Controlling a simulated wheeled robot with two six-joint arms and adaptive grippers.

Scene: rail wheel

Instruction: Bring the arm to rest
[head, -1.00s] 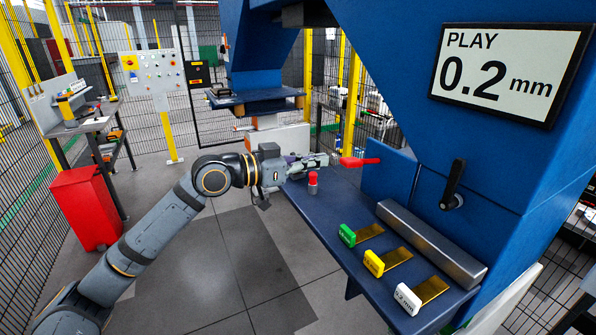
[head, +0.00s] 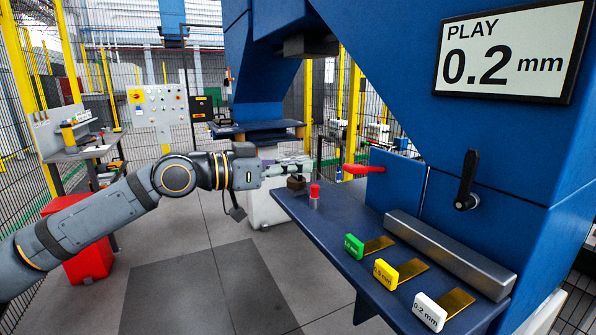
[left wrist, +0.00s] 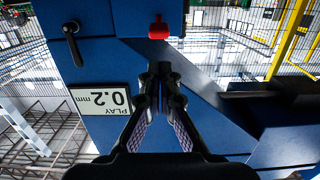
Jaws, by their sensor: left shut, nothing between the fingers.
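My left arm reaches in from the left in the head view. Its gripper (head: 300,166) is level above the far end of the blue shelf (head: 345,245), pointing right toward a red handle (head: 358,169), with a small gap between them. In the left wrist view the gripper's fingers (left wrist: 161,76) are together and hold nothing. A red block-like part (left wrist: 158,28) on the blue machine lies beyond the fingertips there. My right gripper is in neither view.
Green (head: 354,246), yellow (head: 385,273) and white (head: 430,311) labelled gauges lie on the shelf beside a grey bar (head: 450,252). A red-topped post (head: 315,195) stands below the gripper. A sign (head: 512,50) reads "PLAY 0.2 mm". Open floor lies left of the shelf.

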